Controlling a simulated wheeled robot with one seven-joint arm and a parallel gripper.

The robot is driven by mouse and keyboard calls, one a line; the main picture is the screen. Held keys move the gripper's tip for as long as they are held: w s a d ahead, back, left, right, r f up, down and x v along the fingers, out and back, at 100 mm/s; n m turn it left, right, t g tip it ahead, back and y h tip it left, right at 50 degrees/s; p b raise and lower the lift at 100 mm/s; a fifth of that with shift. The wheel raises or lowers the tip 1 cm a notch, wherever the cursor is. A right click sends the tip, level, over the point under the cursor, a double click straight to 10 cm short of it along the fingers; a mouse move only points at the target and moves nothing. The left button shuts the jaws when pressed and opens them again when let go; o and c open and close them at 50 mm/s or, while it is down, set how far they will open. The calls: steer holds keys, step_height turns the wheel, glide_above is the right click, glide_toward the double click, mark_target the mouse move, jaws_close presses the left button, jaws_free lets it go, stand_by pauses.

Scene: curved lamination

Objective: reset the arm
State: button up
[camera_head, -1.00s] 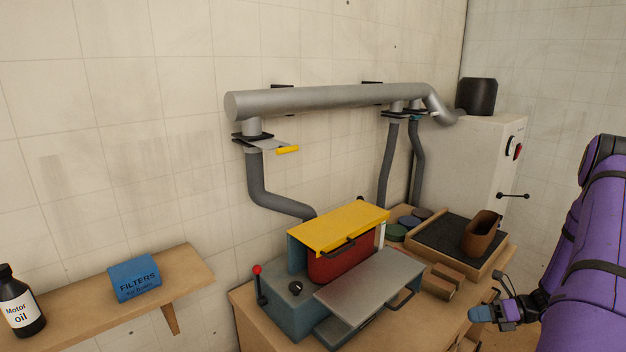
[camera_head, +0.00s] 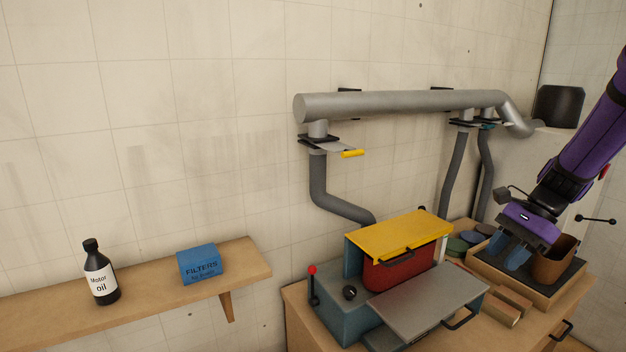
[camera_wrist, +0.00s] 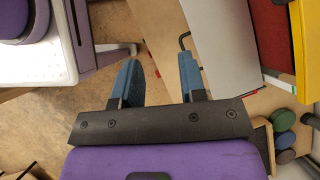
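My purple arm reaches in from the right in the head view. My gripper (camera_head: 512,250) points down in front of the brown cup and over the black-topped wooden tray. In the wrist view the two blue fingers of my gripper (camera_wrist: 157,78) stand apart with nothing between them, so it is open and empty. Below the fingers the wrist view shows bare wooden surface and part of a grey metal plate (camera_wrist: 222,45).
A machine with a yellow lid (camera_head: 400,236) and red box (camera_head: 400,272) stands left of my gripper. The brown cup (camera_head: 556,254) is in the tray (camera_head: 530,288). A grey pipe (camera_head: 400,104) runs along the wall. A shelf (camera_head: 130,299) holds an oil bottle (camera_head: 100,275) and blue filter box (camera_head: 200,265).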

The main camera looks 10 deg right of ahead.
steer(key=s+a+r+n+t+h, duration=0.5)
steer(key=s+a+r+n+h, duration=0.1)
steer(key=s+a+r+n, duration=0.8)
steer(key=shift+s+r+n+t+h, duration=0.3)
steer(key=shift+s+r+n, duration=0.15)
steer(key=shift+s+n, duration=0.8)
